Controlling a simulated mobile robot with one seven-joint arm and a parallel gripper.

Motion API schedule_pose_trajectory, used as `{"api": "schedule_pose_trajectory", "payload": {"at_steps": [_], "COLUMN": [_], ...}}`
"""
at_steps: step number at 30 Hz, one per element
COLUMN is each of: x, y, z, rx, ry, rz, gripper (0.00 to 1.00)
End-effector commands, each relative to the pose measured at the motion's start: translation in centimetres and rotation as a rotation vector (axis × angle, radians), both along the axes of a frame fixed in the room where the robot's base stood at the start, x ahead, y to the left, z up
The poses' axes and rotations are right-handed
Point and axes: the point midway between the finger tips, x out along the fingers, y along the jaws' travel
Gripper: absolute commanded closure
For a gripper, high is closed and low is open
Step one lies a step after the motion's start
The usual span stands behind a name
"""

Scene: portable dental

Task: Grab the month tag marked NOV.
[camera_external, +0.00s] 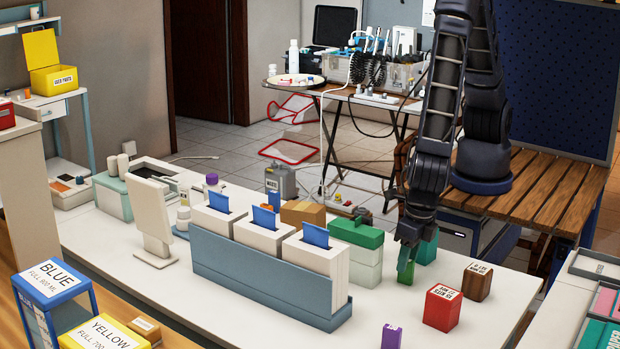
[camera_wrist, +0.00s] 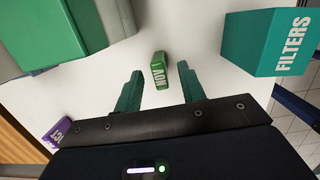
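The NOV tag (camera_wrist: 159,72) is a small green block with pale lettering, standing on the white counter. In the wrist view it appears centred between and slightly beyond my fingertips, with clear space on both sides. My gripper (camera_wrist: 158,82) is open and empty, with two teal-green fingers. In the external view my gripper (camera_external: 405,264) points down low over the counter; the green of the fingers and the tag merges there, so I cannot tell them apart. A purple OCT tag (camera_wrist: 57,133) stands at the lower left; it also shows in the external view (camera_external: 391,337).
The teal FILTERS box (camera_wrist: 268,42) stands right of the NOV tag. A green-lidded box (camera_external: 356,234) stands left of my gripper in the external view. A red box (camera_external: 442,307) and a brown box (camera_external: 477,281) stand to the right. Blue-grey holders (camera_external: 268,285) fill the counter's middle.

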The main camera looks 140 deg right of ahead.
Motion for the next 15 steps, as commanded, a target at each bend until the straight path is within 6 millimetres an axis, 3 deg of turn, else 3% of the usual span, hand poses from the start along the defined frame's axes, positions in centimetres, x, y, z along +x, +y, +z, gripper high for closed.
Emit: {"api": "schedule_pose_trajectory", "payload": {"at_steps": [6,14,15], "x": [0.0,0.0,0.0], "y": [-0.4,-0.5,-0.5], "z": [-2.8,-3.2,-3.2], "rx": [-0.001,0.000,0.000], "ry": [0.003,0.000,0.000], "rz": [0.001,0.000,0.000], "gripper": [0.60,0.60,0.64]}}
